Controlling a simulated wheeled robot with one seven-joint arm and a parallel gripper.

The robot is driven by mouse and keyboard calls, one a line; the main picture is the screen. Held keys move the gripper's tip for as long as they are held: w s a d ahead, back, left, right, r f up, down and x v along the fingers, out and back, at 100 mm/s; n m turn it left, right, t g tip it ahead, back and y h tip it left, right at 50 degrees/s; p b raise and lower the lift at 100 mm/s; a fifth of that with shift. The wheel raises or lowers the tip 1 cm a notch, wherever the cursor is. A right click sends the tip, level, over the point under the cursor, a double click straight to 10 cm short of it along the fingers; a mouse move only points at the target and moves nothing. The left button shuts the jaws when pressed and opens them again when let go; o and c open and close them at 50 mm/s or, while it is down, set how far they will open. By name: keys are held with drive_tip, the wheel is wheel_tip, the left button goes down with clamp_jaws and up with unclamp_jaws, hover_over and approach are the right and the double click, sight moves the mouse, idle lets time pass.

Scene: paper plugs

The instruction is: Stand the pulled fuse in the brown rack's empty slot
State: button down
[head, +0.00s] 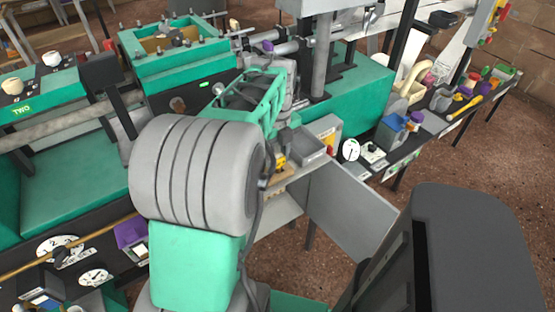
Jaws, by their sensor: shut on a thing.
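My arm reaches away from the camera, and its large grey joint and green links hide much of the middle. My gripper (282,146) is small and partly hidden beyond the arm, low over the open cabinet. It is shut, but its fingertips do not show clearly. A small yellow and dark piece (280,161) shows just below it; I cannot tell whether this is the pulled fuse.
A grey cabinet door (345,208) stands open right of the tan strip. A grey tray (308,153) and a white dial (350,150) lie near it. A green machine with a grey column (322,50) stands behind. Bare brown floor lies at the right.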

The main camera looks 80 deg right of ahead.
sight(277, 156)
drive_tip(key=shift+f, duration=0.55)
drive_tip(key=shift+f, duration=0.1)
drive_tip(key=c, duration=1)
unclamp_jaws()
wheel_tip(277, 156, up, 12)
drive_tip(key=shift+r+p, duration=0.15)
drive_tip(key=shift+p, duration=0.45)
